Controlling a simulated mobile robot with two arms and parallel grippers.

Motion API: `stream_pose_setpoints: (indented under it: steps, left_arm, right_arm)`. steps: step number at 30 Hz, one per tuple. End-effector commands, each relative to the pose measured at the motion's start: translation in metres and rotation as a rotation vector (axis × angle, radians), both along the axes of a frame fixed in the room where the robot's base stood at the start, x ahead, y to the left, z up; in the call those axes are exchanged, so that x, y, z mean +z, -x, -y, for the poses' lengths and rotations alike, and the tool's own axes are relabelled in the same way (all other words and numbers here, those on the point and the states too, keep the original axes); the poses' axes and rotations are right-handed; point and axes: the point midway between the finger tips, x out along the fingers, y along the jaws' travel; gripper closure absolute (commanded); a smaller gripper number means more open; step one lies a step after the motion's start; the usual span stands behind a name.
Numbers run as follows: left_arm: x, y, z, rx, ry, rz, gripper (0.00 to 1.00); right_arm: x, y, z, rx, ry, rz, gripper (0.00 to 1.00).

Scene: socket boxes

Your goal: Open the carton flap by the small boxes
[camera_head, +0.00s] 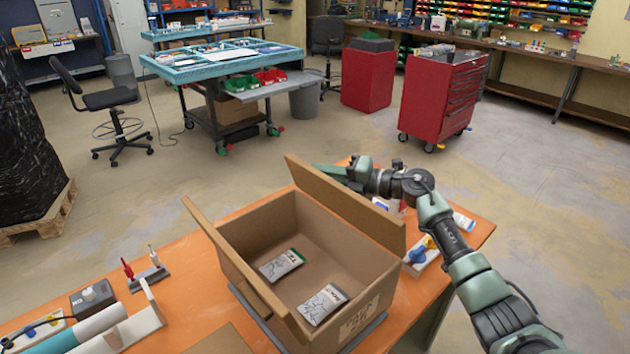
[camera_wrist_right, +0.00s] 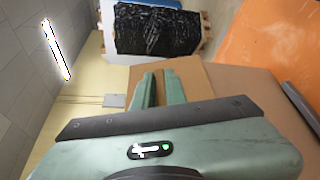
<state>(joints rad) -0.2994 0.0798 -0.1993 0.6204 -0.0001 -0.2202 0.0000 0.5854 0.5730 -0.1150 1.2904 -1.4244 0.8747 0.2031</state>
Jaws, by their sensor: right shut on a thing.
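An open brown carton (camera_head: 330,235) stands on the orange table. Its back-right flap (camera_head: 350,208) stands up and tilts; a narrow flap (camera_head: 215,230) rises along the left side. Two small grey-white boxes, one (camera_head: 281,265) farther back and one (camera_head: 322,304) nearer, lie on the carton floor. My right gripper (camera_head: 335,172) is behind the top of the back-right flap, its fingers partly hidden there. In the right wrist view, the fingers (camera_wrist_right: 159,88) are closed against brown cardboard (camera_wrist_right: 193,78), which appears to be the flap. My left gripper is not in view.
The orange table (camera_head: 180,272) holds a red-handled clamp (camera_head: 128,268) and a grey switch box (camera_head: 92,297) at left. A tray with blue and yellow items (camera_head: 420,255) lies right of the carton, near my right arm. Red cabinets stand beyond the table.

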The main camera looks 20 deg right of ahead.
Motion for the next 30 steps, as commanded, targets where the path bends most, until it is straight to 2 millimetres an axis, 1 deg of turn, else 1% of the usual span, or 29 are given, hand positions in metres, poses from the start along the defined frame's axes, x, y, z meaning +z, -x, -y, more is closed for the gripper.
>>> stream_pose_setpoints:
  steps: [1,3,9,15,22,30]
  left_arm:
    - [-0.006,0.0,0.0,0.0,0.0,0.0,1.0]
    - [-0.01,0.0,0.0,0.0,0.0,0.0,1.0]
    - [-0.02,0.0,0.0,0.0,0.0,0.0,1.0]
    - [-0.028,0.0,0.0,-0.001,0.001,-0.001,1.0]
    - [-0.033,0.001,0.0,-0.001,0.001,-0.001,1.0]
    - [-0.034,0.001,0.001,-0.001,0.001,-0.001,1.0]
  right_arm:
    - [-0.005,-0.002,0.005,-0.003,-0.041,-0.017,1.0]
    - [-0.006,-0.003,0.009,-0.003,-0.102,-0.039,1.0]
    - [-0.012,-0.007,0.02,-0.003,-0.258,-0.095,1.0]
    - [-0.016,-0.01,0.027,-0.002,-0.375,-0.138,1.0]
    - [-0.019,-0.011,0.032,-0.001,-0.455,-0.167,1.0]
    - [-0.02,-0.012,0.033,0.0,-0.483,-0.178,1.0]
